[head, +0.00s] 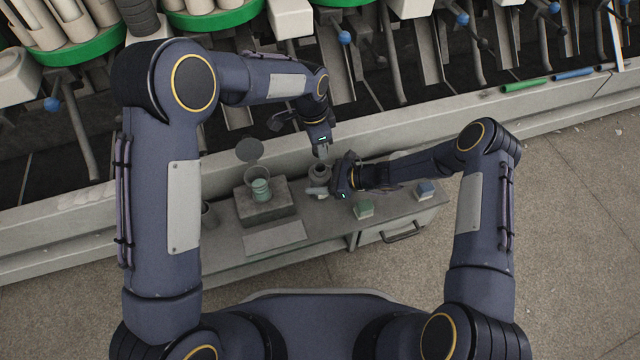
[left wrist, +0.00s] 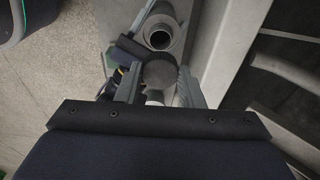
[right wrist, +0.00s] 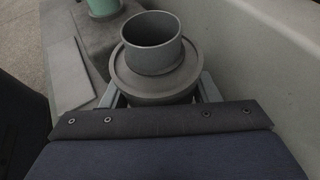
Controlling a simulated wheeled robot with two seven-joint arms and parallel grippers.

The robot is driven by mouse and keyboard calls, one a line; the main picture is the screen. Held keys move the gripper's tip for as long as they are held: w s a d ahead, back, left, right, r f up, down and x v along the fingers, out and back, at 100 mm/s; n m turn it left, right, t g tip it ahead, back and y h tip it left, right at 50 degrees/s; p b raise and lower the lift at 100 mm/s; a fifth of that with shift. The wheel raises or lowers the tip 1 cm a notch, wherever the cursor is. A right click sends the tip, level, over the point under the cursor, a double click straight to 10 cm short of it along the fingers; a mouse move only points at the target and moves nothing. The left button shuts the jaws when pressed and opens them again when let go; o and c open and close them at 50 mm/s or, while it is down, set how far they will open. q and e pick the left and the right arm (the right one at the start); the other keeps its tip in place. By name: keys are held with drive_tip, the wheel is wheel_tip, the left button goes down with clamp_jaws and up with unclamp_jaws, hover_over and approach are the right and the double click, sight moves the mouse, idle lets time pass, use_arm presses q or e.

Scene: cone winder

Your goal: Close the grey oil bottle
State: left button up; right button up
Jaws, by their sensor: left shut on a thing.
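The grey oil bottle (head: 319,172) stands on the grey bench top with its round mouth uncovered. It also shows in the left wrist view (left wrist: 160,38) and in the right wrist view (right wrist: 152,60). My left gripper (head: 321,152) is above and beside the mouth, shut on a dark round cap (left wrist: 160,74). In the left wrist view the cap is apart from the mouth. My right gripper (head: 332,187) is low beside the bottle. In the right wrist view its fingers (right wrist: 160,92) lie either side of the body; whether they press on it is hidden.
Left of the bottle, a green-tinted container (head: 260,188) stands on a grey block (head: 284,208), with a flat plate (head: 275,237) in front. A green box (head: 364,211) and a blue box (head: 426,191) stand to the right. The machine's ledge runs behind.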

drive_tip(key=c, duration=0.7)
use_arm(q)
hover_over(320, 167)
drive_tip(key=shift+s+a+f, duration=0.15)
drive_tip(key=shift+f, duration=2.35)
use_arm(e)
drive_tip(key=shift+o, duration=0.2)
use_arm(q)
drive_tip(key=shift+f, duration=0.9)
drive_tip(key=shift+f, duration=0.5)
